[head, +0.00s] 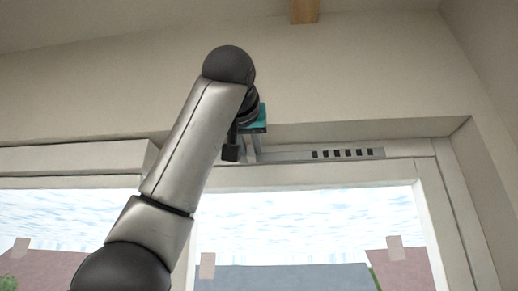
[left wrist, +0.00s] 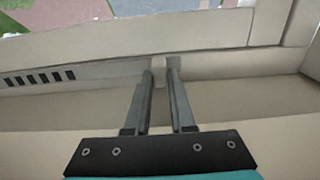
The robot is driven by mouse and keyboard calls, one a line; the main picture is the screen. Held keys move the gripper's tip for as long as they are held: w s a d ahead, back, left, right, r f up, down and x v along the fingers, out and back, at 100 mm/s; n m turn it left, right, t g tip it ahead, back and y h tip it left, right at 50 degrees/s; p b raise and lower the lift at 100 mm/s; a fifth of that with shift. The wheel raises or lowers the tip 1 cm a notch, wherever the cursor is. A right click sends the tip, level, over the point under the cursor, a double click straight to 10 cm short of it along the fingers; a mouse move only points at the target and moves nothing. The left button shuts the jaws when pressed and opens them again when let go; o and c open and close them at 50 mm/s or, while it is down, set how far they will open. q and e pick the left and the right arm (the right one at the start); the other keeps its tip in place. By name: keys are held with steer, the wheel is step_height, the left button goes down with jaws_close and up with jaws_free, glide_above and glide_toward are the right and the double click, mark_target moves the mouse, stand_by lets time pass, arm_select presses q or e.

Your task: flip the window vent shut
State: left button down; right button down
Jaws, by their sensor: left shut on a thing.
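The window vent (head: 295,157) is a pale grey strip along the top of the window frame, with a row of dark slots showing at its right part. In the left wrist view the vent (left wrist: 100,72) runs in from the left, its slots at the far left. My left gripper (left wrist: 160,74) is at the slotless end of the vent, its two fingers close together on a small pale tab (left wrist: 158,64). The fingertips hide part of the tab. In the head view my left gripper (head: 243,152) is partly hidden behind my own arm. My right gripper is not in view.
The window frame (head: 310,178) runs just below the vent, with glass and rooftops beyond. The wall recess overhangs the vent, and its side wall (head: 488,185) stands at the right. A wooden beam end (head: 305,11) shows above.

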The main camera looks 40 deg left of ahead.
arm_select(q)
steer(key=shift+s+a+r, duration=0.1)
steer(key=shift+r, duration=0.05)
steer(key=c, duration=0.8)
jaws_free()
steer(key=shift+s+a, duration=0.1)
steer(key=shift+a, duration=0.05)
steer(key=shift+o, duration=0.2)
steer(key=shift+s+d+f, duration=0.2)
steer(key=shift+d, duration=0.05)
steer(key=b+v, duration=0.5)
steer(key=v, duration=0.9)
steer(key=shift+s+d, duration=0.25)
steer(key=shift+w, duration=0.1)
